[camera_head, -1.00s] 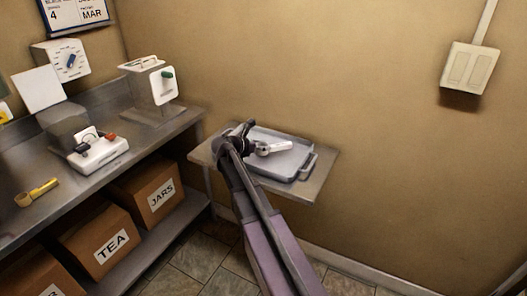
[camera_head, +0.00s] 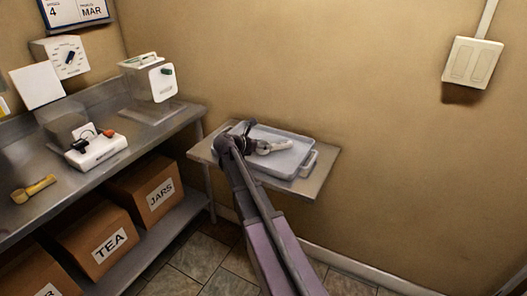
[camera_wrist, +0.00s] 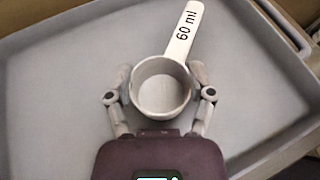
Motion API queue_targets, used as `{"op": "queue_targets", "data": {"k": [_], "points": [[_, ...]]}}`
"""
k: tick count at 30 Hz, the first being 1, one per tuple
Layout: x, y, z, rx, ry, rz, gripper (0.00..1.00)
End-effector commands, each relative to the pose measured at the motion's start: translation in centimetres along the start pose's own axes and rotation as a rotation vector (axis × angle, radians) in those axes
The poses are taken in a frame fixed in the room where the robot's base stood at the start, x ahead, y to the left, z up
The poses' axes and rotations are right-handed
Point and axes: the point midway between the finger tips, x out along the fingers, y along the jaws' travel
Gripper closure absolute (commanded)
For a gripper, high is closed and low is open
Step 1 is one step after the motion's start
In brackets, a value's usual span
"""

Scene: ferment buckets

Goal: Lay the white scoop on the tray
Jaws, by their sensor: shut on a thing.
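The white scoop (camera_wrist: 160,85) has a round cup and a flat handle marked "60 ml". In the wrist view my gripper (camera_wrist: 160,88) is shut on its cup, one finger on each side. The handle points away from my gripper, over the grey tray (camera_wrist: 60,85). In the head view the scoop (camera_head: 275,146) shows over the tray (camera_head: 300,160), its handle pointing right, and my gripper (camera_head: 247,142) is at the tray's left part. I cannot tell whether the scoop touches the tray floor. The cup is mostly hidden in the head view.
The tray sits on a small metal shelf (camera_head: 318,183) against the wall. On the steel bench (camera_head: 140,140) at left are a brass-coloured scoop (camera_head: 34,189), a white scale-like device (camera_head: 97,151) and a white box (camera_head: 150,80). Labelled cartons (camera_head: 100,238) stand below. The tray around the scoop looks bare.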

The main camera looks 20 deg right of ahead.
Motion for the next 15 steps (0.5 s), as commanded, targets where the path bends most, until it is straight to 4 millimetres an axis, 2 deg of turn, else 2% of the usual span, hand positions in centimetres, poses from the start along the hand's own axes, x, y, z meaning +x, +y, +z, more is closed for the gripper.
{"op": "queue_targets", "data": {"k": [1,4,15], "points": [[0.3,0.01,-0.72,0.0,0.0,0.0,0.66],[0.47,0.02,-1.1,0.0,0.0,0.0,0.66],[0.5,0.0,-1.13,0.0,0.0,-0.001,0.66]]}}
